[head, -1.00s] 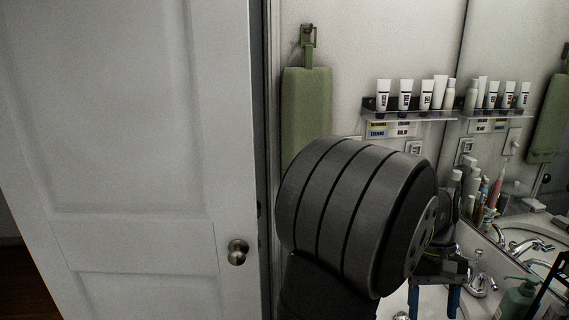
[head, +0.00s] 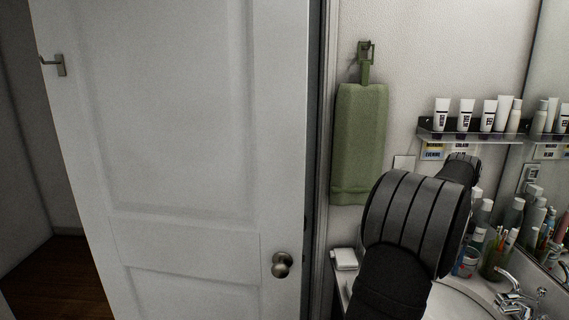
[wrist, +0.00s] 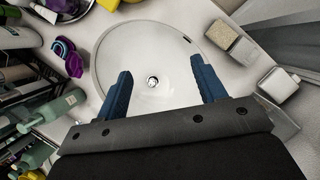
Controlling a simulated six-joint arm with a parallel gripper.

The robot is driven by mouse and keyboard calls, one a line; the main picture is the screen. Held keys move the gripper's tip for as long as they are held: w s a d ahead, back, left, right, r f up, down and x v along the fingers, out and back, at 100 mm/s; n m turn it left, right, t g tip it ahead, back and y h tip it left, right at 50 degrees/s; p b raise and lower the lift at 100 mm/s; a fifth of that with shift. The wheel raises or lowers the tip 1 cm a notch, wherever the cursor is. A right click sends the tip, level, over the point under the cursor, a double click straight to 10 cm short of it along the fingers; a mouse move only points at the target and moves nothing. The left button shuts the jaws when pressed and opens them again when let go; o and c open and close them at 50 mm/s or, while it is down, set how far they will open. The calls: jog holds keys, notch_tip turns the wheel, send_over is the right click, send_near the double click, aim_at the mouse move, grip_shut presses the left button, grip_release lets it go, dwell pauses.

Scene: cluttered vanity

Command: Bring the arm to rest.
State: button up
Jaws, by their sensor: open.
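My gripper (wrist: 162,88) shows in the wrist view with its two blue fingers wide apart and nothing between them. It is above the white sink basin (wrist: 150,40), and the round drain shows between the fingers. In the head view my dark arm rises at the lower right in front of the vanity and hides part of the sink (head: 460,302). The gripper itself is hidden from the head view.
A white door (head: 190,150) with a knob fills the left. A green towel (head: 358,140) hangs beside it. A shelf (head: 470,134) holds several tubes.

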jog(key=shift+n, duration=0.9)
jog(key=d+f, duration=0.1)
jog(key=w+d+f, duration=0.1)
jog(key=d+f, duration=0.1)
jog(key=shift+w, duration=0.25)
dwell(0.5)
